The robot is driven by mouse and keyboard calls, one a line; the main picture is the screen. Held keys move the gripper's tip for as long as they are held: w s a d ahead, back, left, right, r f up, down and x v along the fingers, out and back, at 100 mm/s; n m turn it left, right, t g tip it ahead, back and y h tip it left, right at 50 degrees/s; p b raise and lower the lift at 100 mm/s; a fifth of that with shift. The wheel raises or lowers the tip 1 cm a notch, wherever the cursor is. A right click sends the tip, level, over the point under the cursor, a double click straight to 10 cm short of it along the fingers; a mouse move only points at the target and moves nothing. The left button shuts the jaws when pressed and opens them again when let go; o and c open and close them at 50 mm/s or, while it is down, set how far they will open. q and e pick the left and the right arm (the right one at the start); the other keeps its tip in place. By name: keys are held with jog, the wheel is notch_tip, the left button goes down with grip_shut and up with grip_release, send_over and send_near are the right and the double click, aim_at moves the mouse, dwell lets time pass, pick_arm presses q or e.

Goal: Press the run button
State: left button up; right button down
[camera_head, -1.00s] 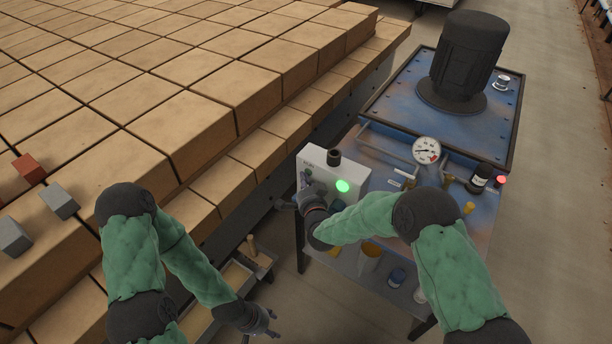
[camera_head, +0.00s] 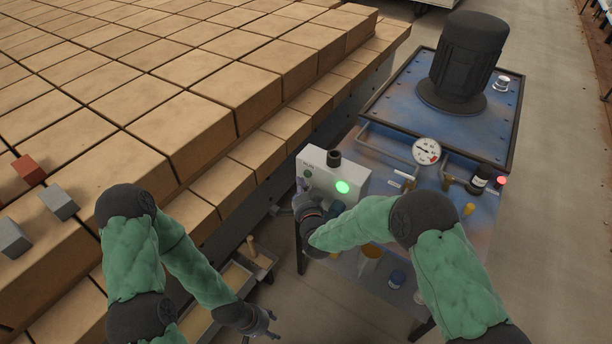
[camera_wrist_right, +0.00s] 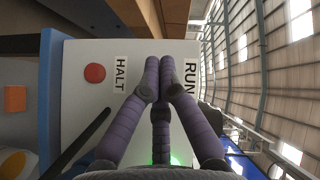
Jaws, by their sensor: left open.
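The control box (camera_head: 352,182) is white and stands on the blue cart, with a green lit lamp (camera_head: 343,187) on its face. The right wrist view shows its panel (camera_wrist_right: 82,115) close up, with a red button (camera_wrist_right: 95,73) beside the word HALT (camera_wrist_right: 120,75) and the word RUN (camera_wrist_right: 190,78). My right gripper (camera_wrist_right: 160,62) has its fingers drawn together in front of the panel, between the two labels. They hide whatever is behind them; no run button shows, and contact cannot be told. My right gripper (camera_head: 302,188) is at the box's left side. My left gripper (camera_head: 274,325) is open and empty, low down.
The cart (camera_head: 400,150) carries a gauge (camera_head: 426,151), a black motor (camera_head: 468,60) and a red lamp (camera_head: 501,180). Stacked tan bricks (camera_head: 190,130) fill the left, with a red block (camera_head: 28,169) and grey blocks (camera_head: 59,202) on them. Open floor lies right of the cart.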

jog(key=s+a, duration=0.1)
jog(key=s, duration=0.1)
jog(key=s+a, duration=0.1)
jog(key=shift+s+a, duration=0.35)
pick_arm(q)
jog(key=shift+s, duration=0.1)
pick_arm(e)
jog(key=shift+s, duration=0.1)
dwell(0.3)
